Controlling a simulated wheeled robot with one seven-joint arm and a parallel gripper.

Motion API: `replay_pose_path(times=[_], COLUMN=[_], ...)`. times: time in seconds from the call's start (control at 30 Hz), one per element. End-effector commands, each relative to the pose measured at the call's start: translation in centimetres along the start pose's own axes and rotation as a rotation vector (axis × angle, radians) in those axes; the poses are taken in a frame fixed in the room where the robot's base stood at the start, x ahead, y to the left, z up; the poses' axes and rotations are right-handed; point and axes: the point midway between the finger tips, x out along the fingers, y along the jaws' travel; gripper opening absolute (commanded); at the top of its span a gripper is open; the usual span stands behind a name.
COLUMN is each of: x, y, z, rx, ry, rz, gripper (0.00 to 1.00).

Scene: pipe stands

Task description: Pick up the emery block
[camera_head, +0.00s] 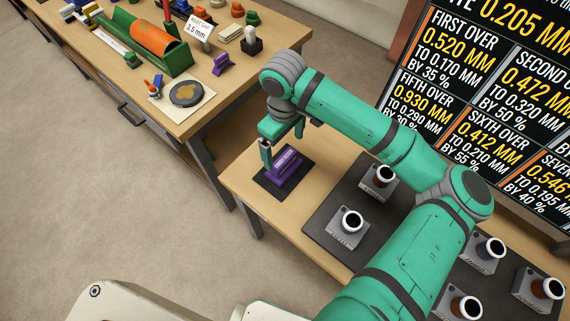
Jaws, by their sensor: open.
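A purple block with a pale label, which looks like the emery block (286,168), lies on a small black mat (268,190) at the left end of the near table. My gripper (282,156), at the end of my green arm, is open and points down right over the block. One finger shows at the block's left side; the other is partly hidden by the wrist. I cannot tell whether the fingers touch the block.
A dark board (318,222) on the same table carries several grey stands with white and dark cylinders. Another table (205,118) at the upper left holds a green tray with an orange piece, a round disc and small tools. A large sign (490,90) stands behind.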

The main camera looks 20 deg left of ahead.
Motion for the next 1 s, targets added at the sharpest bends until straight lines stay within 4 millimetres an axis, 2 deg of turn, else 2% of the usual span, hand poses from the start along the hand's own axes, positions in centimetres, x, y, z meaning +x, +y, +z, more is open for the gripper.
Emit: replay_pose_path(times=[0.27, 0.6, 0.9, 0.97, 1.0], x=[2.0, 6.2, 6.7, 6.7, 6.7], y=[-0.1, -0.4, -0.3, -0.3, -0.3], z=[0.1, 0.5, 0.5, 0.6, 0.6], rx=[0.0, 0.002, 0.003, 0.004, 0.004], ry=[0.001, 0.002, 0.003, 0.003, 0.003], rz=[-0.001, -0.001, -0.001, -0.001, -0.001], gripper=[0.92, 0.92, 0.92, 0.8, 0.71])
